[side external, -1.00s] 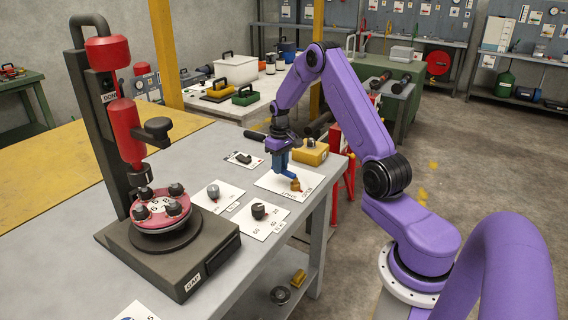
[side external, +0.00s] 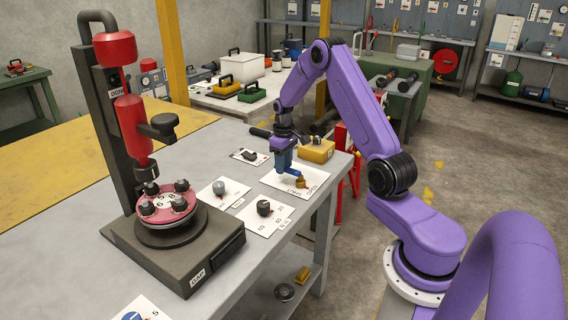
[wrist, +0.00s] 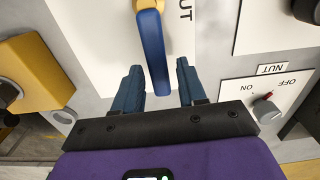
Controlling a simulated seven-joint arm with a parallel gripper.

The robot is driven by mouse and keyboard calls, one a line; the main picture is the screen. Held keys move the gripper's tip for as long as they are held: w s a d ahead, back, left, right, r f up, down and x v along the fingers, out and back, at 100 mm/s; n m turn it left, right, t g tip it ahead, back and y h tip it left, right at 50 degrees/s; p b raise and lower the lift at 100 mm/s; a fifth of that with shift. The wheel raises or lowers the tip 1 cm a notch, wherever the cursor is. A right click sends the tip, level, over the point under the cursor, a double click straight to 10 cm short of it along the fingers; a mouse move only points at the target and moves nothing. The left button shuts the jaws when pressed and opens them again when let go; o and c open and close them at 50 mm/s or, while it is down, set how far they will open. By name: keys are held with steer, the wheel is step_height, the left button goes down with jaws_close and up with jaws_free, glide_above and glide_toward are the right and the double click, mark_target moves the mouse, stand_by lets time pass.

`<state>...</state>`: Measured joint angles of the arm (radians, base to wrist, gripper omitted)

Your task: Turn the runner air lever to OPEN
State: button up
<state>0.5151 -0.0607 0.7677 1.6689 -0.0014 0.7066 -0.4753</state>
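The runner air lever is a blue bar on a brass pivot (side external: 301,183), on a white plate (side external: 322,180) near the bench's right edge. In the wrist view the lever (wrist: 153,50) runs from the brass pivot at the top down between my fingers. My gripper (wrist: 158,88) is open, with one finger on each side of the lever's free end and a gap showing on both sides. In the side view my gripper (side external: 283,165) is low over the plate and hides part of the lever. Plate lettering ending "UT" shows beside the lever; the rest is cut off.
A yellow box (side external: 316,150) stands close behind the lever plate. A small plate with a red-marked ON/OFF knob (wrist: 264,97) lies at the right in the wrist view. Other knob plates (side external: 264,208) lie nearer the red spool press (side external: 168,205).

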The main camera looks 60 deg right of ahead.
stand_by(0.3)
step_height(320, 180, up, 17)
steer(key=shift+r, duration=0.2)
stand_by(0.4)
steer(key=s+a+n, duration=0.3)
steer(key=s+a, duration=0.1)
steer(key=a, duration=0.8)
steer(key=s+a+n, duration=0.3)
steer(key=s+a, duration=0.1)
steer(key=a, duration=0.8)
steer(key=s+a+f+n, duration=0.1)
steer(key=s+a+n, duration=0.2)
steer(key=s, duration=0.9)
steer(key=s+a+f+n, duration=0.2)
steer(key=s+a+n, duration=0.1)
steer(key=s, duration=0.9)
steer(key=shift+s, duration=0.35)
